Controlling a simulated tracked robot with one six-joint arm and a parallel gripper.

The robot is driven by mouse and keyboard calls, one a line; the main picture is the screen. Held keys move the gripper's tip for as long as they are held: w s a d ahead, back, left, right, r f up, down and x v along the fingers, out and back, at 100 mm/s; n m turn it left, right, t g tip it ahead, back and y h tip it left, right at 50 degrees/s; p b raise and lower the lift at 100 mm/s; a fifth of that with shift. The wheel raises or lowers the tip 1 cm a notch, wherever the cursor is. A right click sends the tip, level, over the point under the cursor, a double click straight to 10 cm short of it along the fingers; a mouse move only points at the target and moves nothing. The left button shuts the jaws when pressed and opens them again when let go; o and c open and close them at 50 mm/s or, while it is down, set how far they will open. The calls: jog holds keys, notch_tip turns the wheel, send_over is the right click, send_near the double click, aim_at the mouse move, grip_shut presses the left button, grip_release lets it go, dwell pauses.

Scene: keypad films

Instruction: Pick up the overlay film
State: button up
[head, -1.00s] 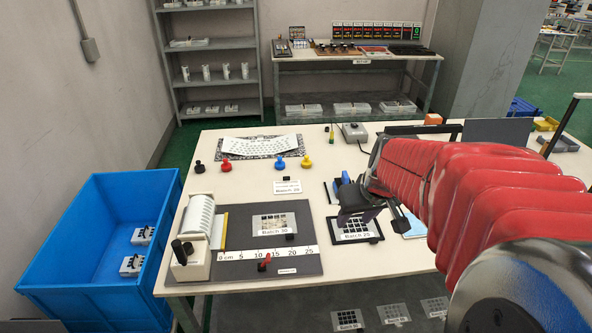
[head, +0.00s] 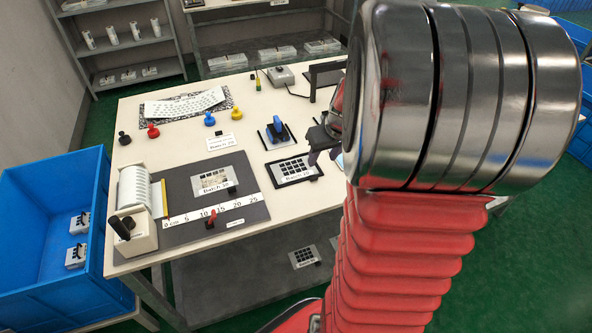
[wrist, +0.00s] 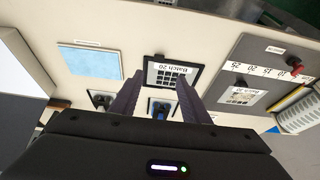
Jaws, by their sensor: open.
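A film with a grid of dark squares and a batch label (head: 290,167) lies in a black frame on the cream table. It also shows in the wrist view (wrist: 167,73), beyond my fingertips. Another patterned film (head: 212,181) lies on the grey ruler board; it shows in the wrist view (wrist: 238,97) at right. I cannot tell which one is the overlay film. My gripper (head: 322,155) is open and empty, just right of the framed film in the head view. In the wrist view my gripper (wrist: 160,82) has its two fingers spread, pointing towards the frame.
A blue-handled stamp (head: 277,130) stands behind the frame. A paper roll (head: 138,190) sits at the ruler board's left end, with a red knob (head: 211,218) on the board. A blue bin (head: 48,245) stands left of the table. A light-blue sheet (wrist: 90,62) lies beside the frame.

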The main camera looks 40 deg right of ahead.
send_over(314, 175)
jog(key=s+a, duration=0.1)
jog(key=s, duration=0.2)
jog(key=shift+w+f, duration=0.2)
jog(key=shift+f, duration=3.35)
jog(key=shift+x, duration=2.55)
jog(key=shift+d, duration=0.1)
jog(key=shift+c, duration=0.5)
grip_shut()
notch_tip(314, 175, up, 10)
